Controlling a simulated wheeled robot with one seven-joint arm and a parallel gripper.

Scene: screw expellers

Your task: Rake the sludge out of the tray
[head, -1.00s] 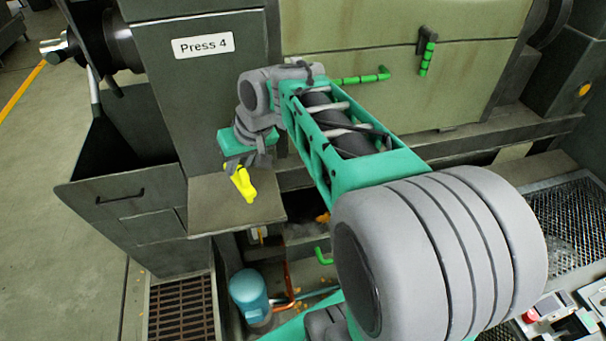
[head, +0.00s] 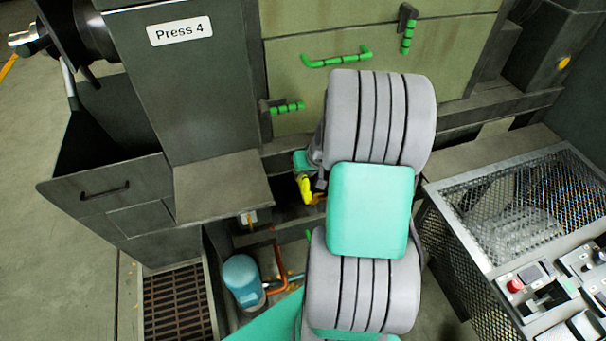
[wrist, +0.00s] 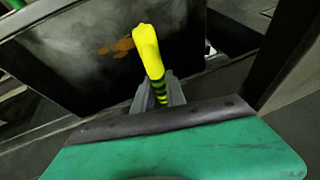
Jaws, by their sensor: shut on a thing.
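My gripper (wrist: 158,92) is shut on a yellow tool with black stripes (wrist: 147,48), which I take to be the rake. Its raking end cannot be made out. In the head view the yellow tool (head: 305,188) shows just left of my arm, in front of the dark opening under the press. In the wrist view a dark, smudged surface (wrist: 75,65) lies beyond the tool and bears an orange-brown patch (wrist: 117,47). This may be the tray with sludge, but I cannot tell for sure. My arm hides much of the opening in the head view.
A grey shelf (head: 222,188) juts out under the "Press 4" sign (head: 180,31), left of the tool. Below stand a blue cylinder (head: 243,280) and orange pipes (head: 280,268). A mesh-topped bin (head: 510,205) and a control panel (head: 560,290) stand to the right.

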